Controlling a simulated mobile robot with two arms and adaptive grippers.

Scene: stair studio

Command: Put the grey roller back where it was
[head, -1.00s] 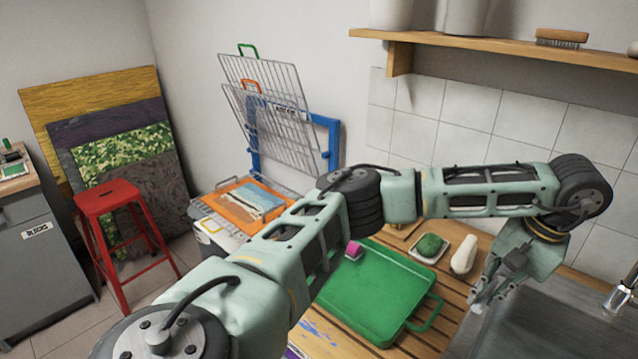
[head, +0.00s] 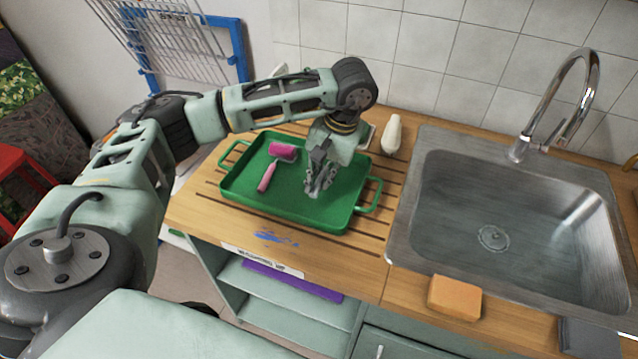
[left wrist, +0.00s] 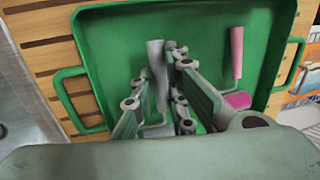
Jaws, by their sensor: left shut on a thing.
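The green tray (head: 240,188) lies on the slatted wooden counter. My left gripper (head: 318,186) is over the tray's right half, pointing down. In the left wrist view its fingers (left wrist: 157,78) are shut on the grey roller (left wrist: 156,60). The roller's grey handle runs up between the fingers and its head shows partly lower down, over the green tray (left wrist: 110,40). I cannot tell whether the roller touches the tray floor. In the head view the gripper mostly hides the roller. My right gripper is not in view.
A pink roller (head: 267,177) lies in the tray's left half; it also shows in the left wrist view (left wrist: 236,52). A pale bottle-like object (head: 392,135) stands behind the tray. The sink (head: 490,200) is at right, with an orange sponge (head: 455,297) in front.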

